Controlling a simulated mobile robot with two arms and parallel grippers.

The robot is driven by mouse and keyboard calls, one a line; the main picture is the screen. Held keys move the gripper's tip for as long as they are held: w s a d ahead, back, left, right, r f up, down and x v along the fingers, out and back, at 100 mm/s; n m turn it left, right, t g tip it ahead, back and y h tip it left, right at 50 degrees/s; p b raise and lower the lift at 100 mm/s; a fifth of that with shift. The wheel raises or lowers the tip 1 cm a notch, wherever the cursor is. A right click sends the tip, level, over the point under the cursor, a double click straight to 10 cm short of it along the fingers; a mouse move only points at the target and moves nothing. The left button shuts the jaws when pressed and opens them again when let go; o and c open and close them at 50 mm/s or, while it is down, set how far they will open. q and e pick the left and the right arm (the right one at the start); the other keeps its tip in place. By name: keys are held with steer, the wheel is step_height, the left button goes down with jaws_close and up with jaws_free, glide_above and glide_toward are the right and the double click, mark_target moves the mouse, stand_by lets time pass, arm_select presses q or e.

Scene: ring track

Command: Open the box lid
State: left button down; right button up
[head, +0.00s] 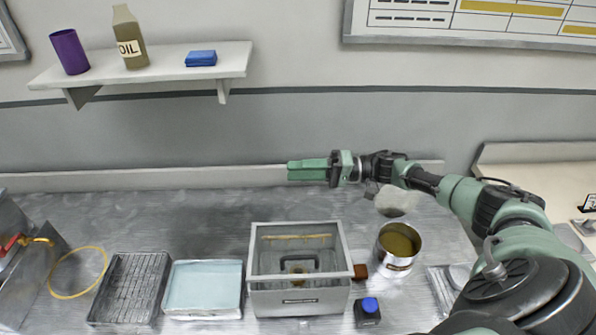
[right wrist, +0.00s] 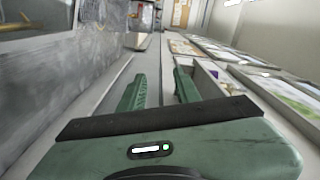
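A grey metal box (head: 298,298) stands on the worktop at the centre front of the head view. Within its raised rim is a sunken surface with a dark handle (head: 285,262); whether this is a lid or the inside is hard to tell. My right gripper (head: 300,170) is above the back of the worktop, behind and well apart from the box, its fingers pointing left. In the right wrist view the two green fingers of my right gripper (right wrist: 158,88) stand apart with nothing between them. My left gripper is not in view.
Left of the box are a pale blue tray (head: 203,288) and a dark wire rack (head: 130,290). Right of it are an open tin (head: 398,248), a small brown block (head: 360,272) and a blue-capped bottle (head: 368,310). A wall shelf (head: 150,74) hangs at upper left.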

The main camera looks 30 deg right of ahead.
steer(key=b+v, duration=0.3)
steer(key=v, duration=0.4)
steer(key=shift+s+d, duration=0.15)
steer(key=shift+d, duration=0.1)
